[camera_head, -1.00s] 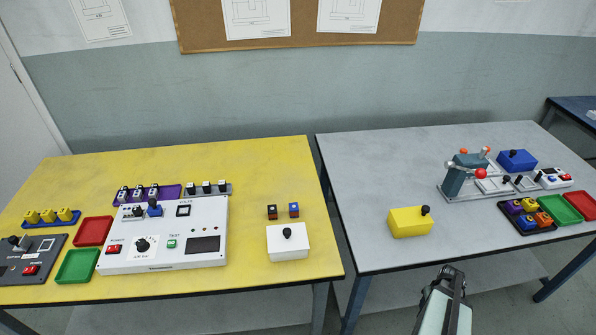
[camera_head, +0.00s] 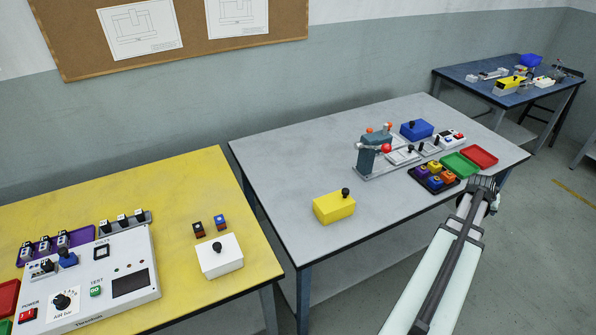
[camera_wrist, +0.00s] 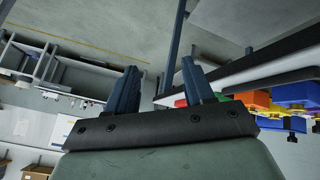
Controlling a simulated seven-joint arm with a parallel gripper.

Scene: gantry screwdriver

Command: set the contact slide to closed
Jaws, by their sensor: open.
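My gripper (camera_head: 482,184) is open and empty, above the floor just off the front right edge of the grey table. In the wrist view its two dark fingers (camera_wrist: 160,88) stand apart with nothing between them. On the grey table stands a grey fixture (camera_head: 365,174) with a teal press, a red ball knob and small black-knobbed parts (camera_head: 421,146) on its base. The gripper is in front and to the right of this fixture, touching nothing. I cannot tell which part is the contact slide, nor its position.
A dark tray of coloured blocks (camera_head: 413,172), a green tray (camera_head: 461,165) and a red tray (camera_head: 482,155) lie near the gripper. A yellow box (camera_head: 334,207) and a blue box (camera_head: 416,130) share the grey table (camera_head: 290,170). A white test panel (camera_head: 125,262) sits on the yellow table.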

